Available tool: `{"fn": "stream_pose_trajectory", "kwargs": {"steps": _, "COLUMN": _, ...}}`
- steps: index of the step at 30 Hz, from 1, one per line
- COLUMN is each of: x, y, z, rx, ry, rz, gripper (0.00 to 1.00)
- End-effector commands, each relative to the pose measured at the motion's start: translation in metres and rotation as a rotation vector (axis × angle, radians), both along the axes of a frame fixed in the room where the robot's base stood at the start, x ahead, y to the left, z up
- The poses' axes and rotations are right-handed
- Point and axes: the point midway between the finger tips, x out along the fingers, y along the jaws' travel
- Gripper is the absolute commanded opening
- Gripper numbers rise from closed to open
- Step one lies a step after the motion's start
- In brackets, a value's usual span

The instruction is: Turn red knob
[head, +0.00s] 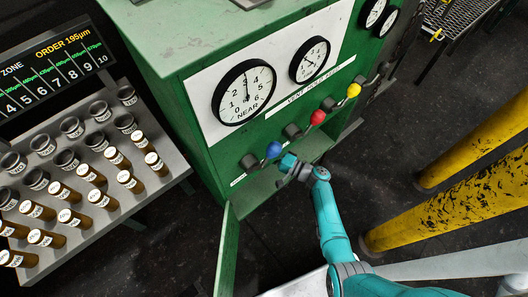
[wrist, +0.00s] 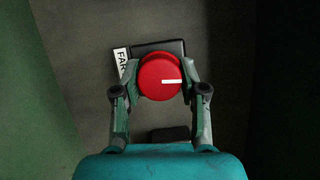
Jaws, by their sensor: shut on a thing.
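A round red knob (wrist: 160,78) with a white line on its face sits in the middle of the wrist view. The white line points to the right. My gripper (wrist: 160,72) has one finger on each side of the knob and is shut on it. A black plate (wrist: 172,47) and a white label reading "FAR" (wrist: 122,62) are behind the knob. In the head view my gripper (head: 289,170) reaches to the lower front of the green cabinet (head: 190,95). The knob that I hold is hidden there.
Above my gripper are levers with a blue ball (head: 274,149), a red ball (head: 317,117) and a yellow ball (head: 353,90), under two gauges. A green door (head: 229,250) stands open left of my arm. Yellow posts (head: 450,205) stand at right.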

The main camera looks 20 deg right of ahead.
Motion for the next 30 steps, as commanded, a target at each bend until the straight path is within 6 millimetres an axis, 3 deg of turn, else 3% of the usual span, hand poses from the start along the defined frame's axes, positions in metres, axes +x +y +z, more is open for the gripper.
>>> {"fn": "stream_pose_trajectory", "kwargs": {"steps": 12, "x": -0.0002, "y": 0.0007, "z": -0.0017, "rx": 0.245, "ry": 0.081, "rz": 0.0, "gripper": 0.07}}
{"fn": "stream_pose_trajectory", "kwargs": {"steps": 30, "x": -0.0002, "y": 0.0008, "z": -0.0017, "rx": 0.31, "ry": 0.102, "rz": 0.0, "gripper": 0.07}}
